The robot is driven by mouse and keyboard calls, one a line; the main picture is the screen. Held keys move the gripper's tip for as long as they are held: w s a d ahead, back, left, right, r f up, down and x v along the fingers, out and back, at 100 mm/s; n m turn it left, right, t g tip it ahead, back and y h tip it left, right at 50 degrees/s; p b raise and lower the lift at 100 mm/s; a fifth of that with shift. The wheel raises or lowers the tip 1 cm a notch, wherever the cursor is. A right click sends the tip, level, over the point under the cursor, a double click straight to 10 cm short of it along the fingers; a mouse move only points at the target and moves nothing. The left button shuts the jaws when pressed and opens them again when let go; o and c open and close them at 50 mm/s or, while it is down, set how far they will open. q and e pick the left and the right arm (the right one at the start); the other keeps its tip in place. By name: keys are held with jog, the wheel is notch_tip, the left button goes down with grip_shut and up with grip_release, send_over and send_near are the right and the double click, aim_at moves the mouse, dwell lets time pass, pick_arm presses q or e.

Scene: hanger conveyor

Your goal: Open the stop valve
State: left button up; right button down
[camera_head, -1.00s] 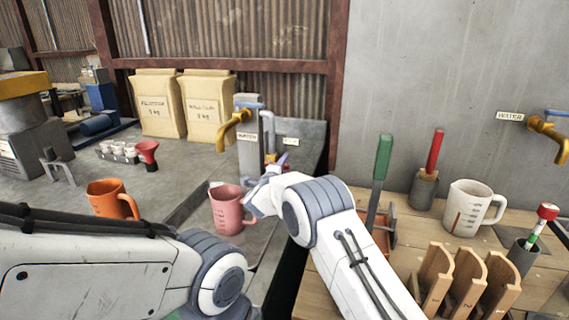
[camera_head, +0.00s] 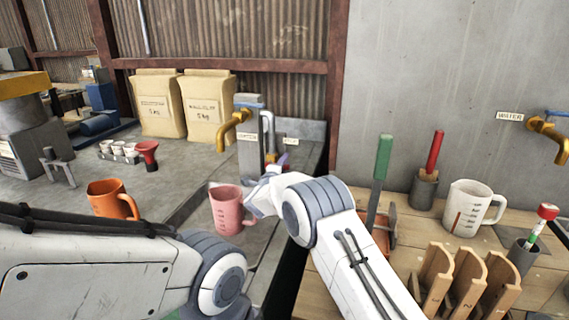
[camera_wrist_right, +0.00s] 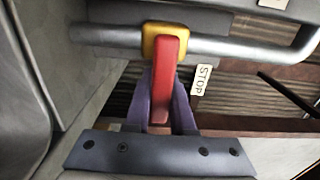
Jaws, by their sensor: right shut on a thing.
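The stop valve shows in the right wrist view as a yellow body (camera_wrist_right: 157,42) on a grey pipe (camera_wrist_right: 110,36), with a red lever (camera_wrist_right: 168,75) pointing down the picture, across the pipe. A small STOP label (camera_wrist_right: 201,80) is beside it. My right gripper (camera_wrist_right: 167,100) is shut on the red lever, with a purple finger on each side. In the head view my right gripper (camera_head: 283,160) is at the pipework behind the pink cup, mostly hidden by its own wrist, and the lever cannot be made out. My left arm enters at the lower left; its gripper is out of view.
A pink measuring cup (camera_head: 227,214) stands close beside my right wrist. An orange cup (camera_head: 107,199) is farther left. A grey post (camera_head: 249,160) with a yellow tap (camera_head: 232,124) rises behind. A green-handled tool (camera_head: 382,160) stands right of my right arm.

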jog(key=shift+r+n, duration=0.1)
jog(key=shift+n, duration=0.2)
jog(key=shift+w+a+r+n+p, duration=0.15)
jog(key=shift+r+n+p, duration=0.35)
jog(key=shift+n, duration=0.55)
jog(key=shift+s+a+r+n+p, duration=0.1)
jog(key=shift+r+n+p, duration=0.35)
jog(key=shift+n, duration=0.65)
jog(key=shift+w+a+r+n+p, duration=0.15)
jog(key=shift+r+n+p, duration=0.1)
jog(key=shift+n+p, duration=0.6)
jog(key=shift+s+n, duration=0.1)
jog(key=shift+n, duration=0.2)
jog(key=c, duration=0.8)
grip_release()
jog(key=shift+o, duration=0.2)
jog(key=shift+r, duration=0.15)
